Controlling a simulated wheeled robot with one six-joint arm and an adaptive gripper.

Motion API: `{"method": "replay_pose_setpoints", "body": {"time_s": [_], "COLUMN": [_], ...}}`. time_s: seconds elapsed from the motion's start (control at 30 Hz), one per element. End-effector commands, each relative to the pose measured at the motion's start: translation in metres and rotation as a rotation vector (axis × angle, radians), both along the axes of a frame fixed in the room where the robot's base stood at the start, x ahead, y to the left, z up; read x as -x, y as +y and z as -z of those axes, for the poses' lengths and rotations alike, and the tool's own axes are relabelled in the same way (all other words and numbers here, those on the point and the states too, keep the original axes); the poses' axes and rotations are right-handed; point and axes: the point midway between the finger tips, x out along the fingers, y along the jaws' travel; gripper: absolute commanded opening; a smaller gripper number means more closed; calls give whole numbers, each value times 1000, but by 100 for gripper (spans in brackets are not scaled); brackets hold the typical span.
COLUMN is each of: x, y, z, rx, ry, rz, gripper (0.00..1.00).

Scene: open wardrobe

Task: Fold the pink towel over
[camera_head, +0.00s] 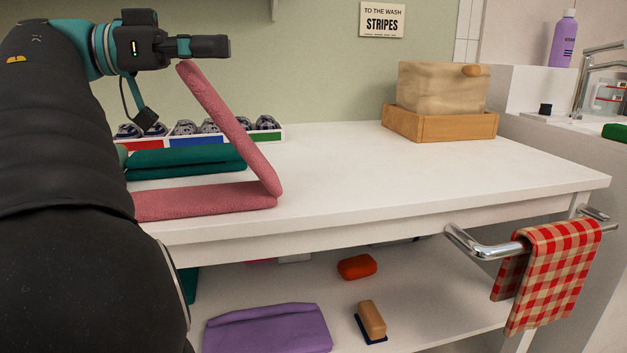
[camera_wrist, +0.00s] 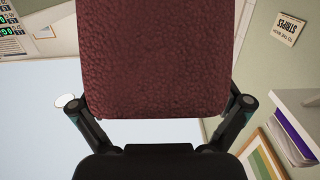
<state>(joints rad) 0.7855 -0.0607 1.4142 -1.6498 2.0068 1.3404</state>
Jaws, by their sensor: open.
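The pink towel (camera_head: 205,201) lies on the white table's left part, with one half flat. Its other half stands up as a slanted flap from a fold at the right, leaning up and left. The flap's top edge is at my gripper (camera_head: 205,47), which is above the table at upper left. In the wrist view the towel (camera_wrist: 155,60) fills the upper middle, between the spread fingers of my gripper (camera_wrist: 158,108). My gripper is open; whether the fingers touch the towel I cannot tell.
Folded green towels (camera_head: 185,161) lie behind the pink one. A sectioned tray (camera_head: 262,136) of rolled items stands at the back. A wooden box (camera_head: 440,125) stands back right. The table's middle (camera_head: 370,170) is clear. A checked cloth (camera_head: 555,270) hangs on a rail.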

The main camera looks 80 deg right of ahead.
Motion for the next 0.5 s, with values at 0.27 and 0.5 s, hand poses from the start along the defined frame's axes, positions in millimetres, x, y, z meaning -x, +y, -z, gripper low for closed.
{"method": "replay_pose_setpoints", "body": {"time_s": [0.27, 0.5], "x": [0, 0], "y": [0, 0], "z": [-28, -48], "rx": [1, 0], "ry": [1, 1], "rz": [0, 0], "gripper": [100, 100]}}
